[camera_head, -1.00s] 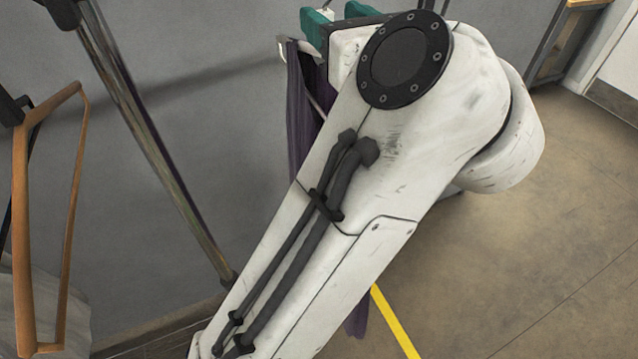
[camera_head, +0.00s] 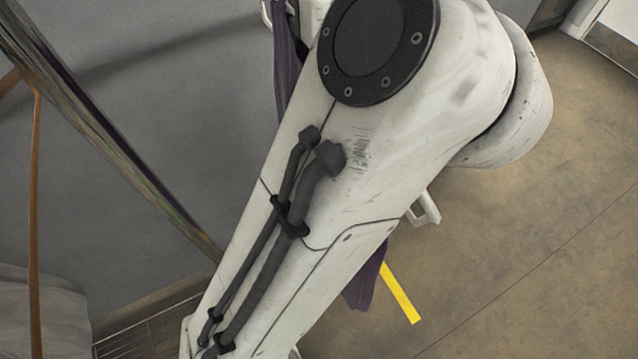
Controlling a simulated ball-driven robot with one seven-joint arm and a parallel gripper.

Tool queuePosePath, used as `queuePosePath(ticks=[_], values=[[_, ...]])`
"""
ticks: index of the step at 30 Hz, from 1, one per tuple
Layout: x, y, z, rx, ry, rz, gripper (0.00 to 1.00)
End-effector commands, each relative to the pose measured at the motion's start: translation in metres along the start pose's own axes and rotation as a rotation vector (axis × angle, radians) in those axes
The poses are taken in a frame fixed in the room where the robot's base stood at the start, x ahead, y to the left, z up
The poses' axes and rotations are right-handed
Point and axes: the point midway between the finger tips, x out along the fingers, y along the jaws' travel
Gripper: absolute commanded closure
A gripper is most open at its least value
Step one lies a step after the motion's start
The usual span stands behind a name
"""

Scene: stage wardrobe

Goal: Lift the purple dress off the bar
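The purple dress (camera_head: 287,75) hangs behind my white arm, at its upper left edge. A lower fold of purple cloth (camera_head: 365,285) shows below the arm, above the floor. The arm hides most of the dress between these parts. A pale hanger end (camera_head: 266,12) shows at the top beside the cloth. The place where the dress meets a bar is also not visible.
A metal pole (camera_head: 110,130) slants down at the left. A small white piece (camera_head: 425,210) sticks out right of my arm. A yellow floor stripe (camera_head: 402,293) lies below; floor at right is clear.

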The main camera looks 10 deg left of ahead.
Motion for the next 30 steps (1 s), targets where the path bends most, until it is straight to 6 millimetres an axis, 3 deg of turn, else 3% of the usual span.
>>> queuePosePath(ticks=[10, 30], values=[[0.0001, -0.0002, 0.0, 0.0, 0.0, 0.0, 1.0], [0.0016, -0.0011, 0.0034, 0.001, -0.002, -0.001, 1.0]])
